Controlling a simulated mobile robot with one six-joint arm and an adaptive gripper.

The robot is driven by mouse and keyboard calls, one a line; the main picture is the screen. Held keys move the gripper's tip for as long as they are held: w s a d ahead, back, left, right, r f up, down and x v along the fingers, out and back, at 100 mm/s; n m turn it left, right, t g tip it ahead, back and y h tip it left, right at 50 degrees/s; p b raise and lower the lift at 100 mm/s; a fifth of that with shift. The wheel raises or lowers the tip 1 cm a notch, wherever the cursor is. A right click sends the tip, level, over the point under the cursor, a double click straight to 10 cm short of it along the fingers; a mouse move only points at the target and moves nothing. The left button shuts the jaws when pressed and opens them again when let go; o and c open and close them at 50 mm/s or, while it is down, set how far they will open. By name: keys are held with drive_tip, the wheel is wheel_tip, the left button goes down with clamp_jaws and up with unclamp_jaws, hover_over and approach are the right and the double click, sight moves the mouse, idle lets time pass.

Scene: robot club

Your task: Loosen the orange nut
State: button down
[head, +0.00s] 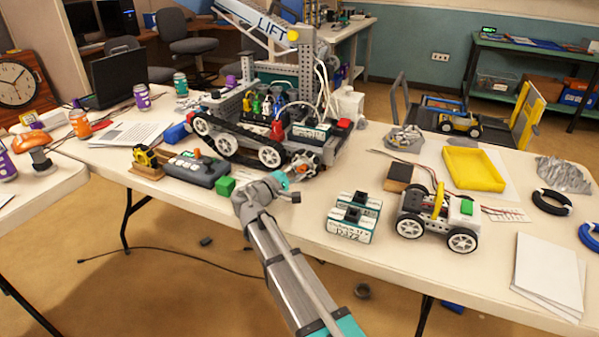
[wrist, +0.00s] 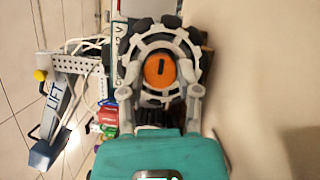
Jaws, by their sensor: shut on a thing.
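The orange nut (wrist: 160,71) is a round orange knob with a dark slot across its face. In the wrist view it sits in the middle of a grey toothed ring at the end of the tracked robot. My gripper (wrist: 161,98) has its two grey fingers on either side of the nut and is shut on it. In the head view my gripper (head: 290,172) reaches the front end of the tracked robot (head: 240,140), where a little orange shows beside the fingers. The exact finger contact is partly hidden.
A green cube (head: 225,186) and a grey control box (head: 195,169) lie left of my arm. Two battery packs (head: 352,224) and a small wheeled car (head: 436,220) stand to the right. The tracked robot's LIFT arm (head: 262,28) rises behind. The table's front edge runs under my arm.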

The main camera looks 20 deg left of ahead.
drive_tip(key=shift+c, duration=1.5)
unclamp_jaws()
